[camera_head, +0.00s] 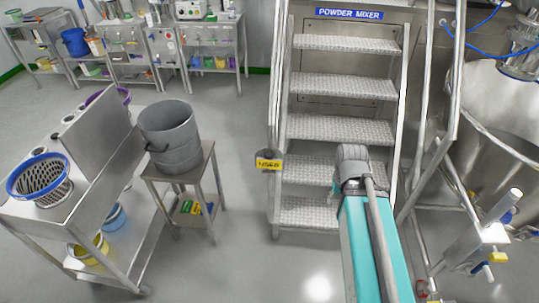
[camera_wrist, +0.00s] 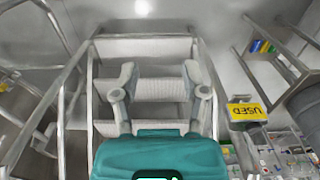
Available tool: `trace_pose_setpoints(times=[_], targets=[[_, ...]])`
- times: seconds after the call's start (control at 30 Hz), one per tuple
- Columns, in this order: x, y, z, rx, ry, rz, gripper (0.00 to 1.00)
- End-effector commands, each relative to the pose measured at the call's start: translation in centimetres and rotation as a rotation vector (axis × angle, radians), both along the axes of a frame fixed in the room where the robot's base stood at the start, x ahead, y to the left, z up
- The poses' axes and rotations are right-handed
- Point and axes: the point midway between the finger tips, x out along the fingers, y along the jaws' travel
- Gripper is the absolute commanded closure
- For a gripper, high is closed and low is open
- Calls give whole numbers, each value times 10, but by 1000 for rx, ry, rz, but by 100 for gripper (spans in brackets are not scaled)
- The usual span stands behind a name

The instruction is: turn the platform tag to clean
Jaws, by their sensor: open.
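The platform tag (camera_head: 268,164) hangs at the left rail of the stair platform, about level with the lower steps. It shows a yellow face reading USED below a grey upper part. In the wrist view the same tag (camera_wrist: 246,111) appears upside down, right of my gripper. My gripper (camera_wrist: 160,75) is open and empty, its two fingers apart in front of the steps (camera_wrist: 146,48). It is not touching the tag. In the head view my arm reaches toward the stairs, right of the tag, and its fingers cannot be made out.
The platform steps (camera_head: 342,130) rise under a POWDER MIXER sign (camera_head: 349,13). A small steel stand (camera_head: 183,182) holds a grey bucket (camera_head: 170,136) left of the tag. A steel mixer vessel (camera_head: 505,110) stands right. Floor between the stand and stairs is clear.

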Motion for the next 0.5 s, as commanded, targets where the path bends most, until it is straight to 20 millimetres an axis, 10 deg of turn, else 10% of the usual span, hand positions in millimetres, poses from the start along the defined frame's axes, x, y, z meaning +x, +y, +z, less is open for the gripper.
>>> trace_pose_setpoints(times=[0.27,0.5], targets=[[3,1,-4,-14,0,23,7],[22,17,-27,-130,2,189,7]])
